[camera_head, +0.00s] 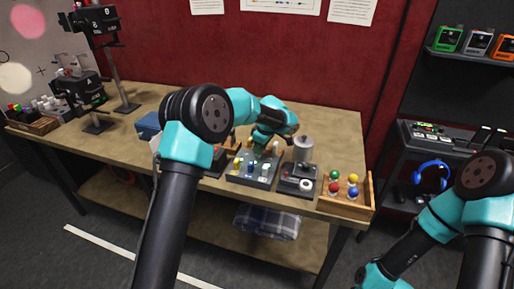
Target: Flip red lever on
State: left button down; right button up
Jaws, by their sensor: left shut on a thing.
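A dark control panel (240,179) with several small levers or knobs, yellow and pale ones among them, stands near the front edge of the table. My left gripper (262,148) is at the panel's back edge, reached over from behind my arm. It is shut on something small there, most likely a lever. The held thing is mostly hidden, and I cannot tell its colour. I cannot make out a red lever clearly. My right arm is low at the right, off the table, and its gripper is out of view.
A dark box with a white round button (306,185) stands right of the panel, with a grey canister (303,149) behind it. A wooden tray (345,211) of coloured balls is at the right corner. Camera stands (125,105) are at the left.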

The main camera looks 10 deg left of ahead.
pick_arm(q)
jog(key=shift+d+f+y, duration=0.15)
jog(key=shift+d+y, duration=0.2)
jog(key=shift+y, duration=0.6)
jog(key=shift+d+f+y, duration=0.1)
jog(key=shift+d+y, duration=0.25)
jog(key=shift+y, duration=0.6)
jog(key=c, duration=1.1)
grip_release()
jog(key=shift+o, duration=0.2)
jog(key=v, duration=1.7)
jog(key=shift+s+d, duration=0.2)
jog(key=shift+r, duration=0.1)
